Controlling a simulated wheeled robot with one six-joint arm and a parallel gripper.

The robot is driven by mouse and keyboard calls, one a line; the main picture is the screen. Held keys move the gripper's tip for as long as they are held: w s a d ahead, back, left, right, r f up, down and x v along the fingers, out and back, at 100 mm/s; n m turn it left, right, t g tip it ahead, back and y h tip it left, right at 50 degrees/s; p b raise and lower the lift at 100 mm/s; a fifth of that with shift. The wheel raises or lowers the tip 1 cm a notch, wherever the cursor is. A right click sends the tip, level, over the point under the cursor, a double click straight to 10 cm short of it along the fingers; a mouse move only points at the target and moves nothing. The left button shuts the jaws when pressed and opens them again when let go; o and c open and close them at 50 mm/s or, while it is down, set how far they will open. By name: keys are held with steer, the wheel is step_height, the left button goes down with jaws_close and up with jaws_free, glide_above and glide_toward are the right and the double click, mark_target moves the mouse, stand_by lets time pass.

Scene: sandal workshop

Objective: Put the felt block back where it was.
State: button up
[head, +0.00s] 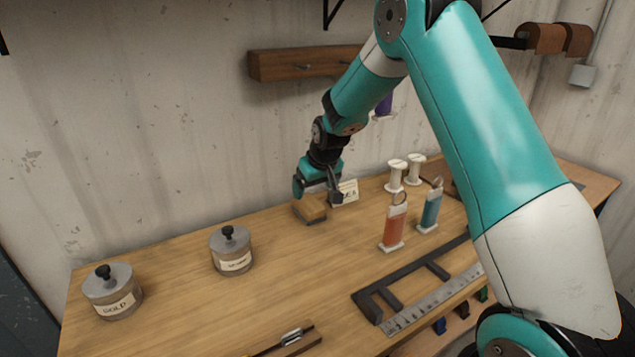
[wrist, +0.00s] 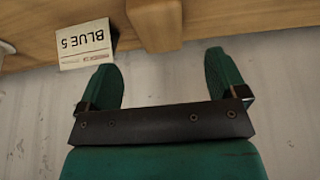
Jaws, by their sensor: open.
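The felt block (head: 309,207), a wooden block with a dark underside, lies on the bench near the wall. In the wrist view its wooden end (wrist: 155,22) shows at the top edge, in line with the gap between my fingers. My gripper (head: 320,195) is just above or behind the block; the head view does not settle the exact gap. In the wrist view my gripper (wrist: 161,62) is open, with nothing between its fingers. A small card (head: 346,192) stands beside the block; it reads "BLUE 5" in the wrist view (wrist: 84,43).
Two lidded pots, one labelled GOLD (head: 113,293) and another (head: 231,252), stand to the left. White spools (head: 396,176), an orange bottle (head: 394,224) and a teal bottle (head: 430,209) stand right. A dark frame (head: 368,304) lies in front. Bench between pots and block is clear.

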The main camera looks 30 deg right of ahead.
steer(key=s+a+r+n+g+y, duration=0.2)
steer(key=s+a+r+n+y, duration=0.1)
steer(key=s+a+r, duration=1.05)
steer(key=s+a+n+g, duration=0.1)
steer(key=s+a+n, duration=0.1)
steer(key=s, duration=0.9)
steer(key=s+a+n+g+y, duration=0.1)
steer(key=s+a, duration=0.4)
steer(key=s, duration=0.7)
steer(key=shift+s+a+r+n+g, duration=0.2)
steer(key=shift+r+n+g, duration=0.15)
steer(key=shift+n, duration=0.25)
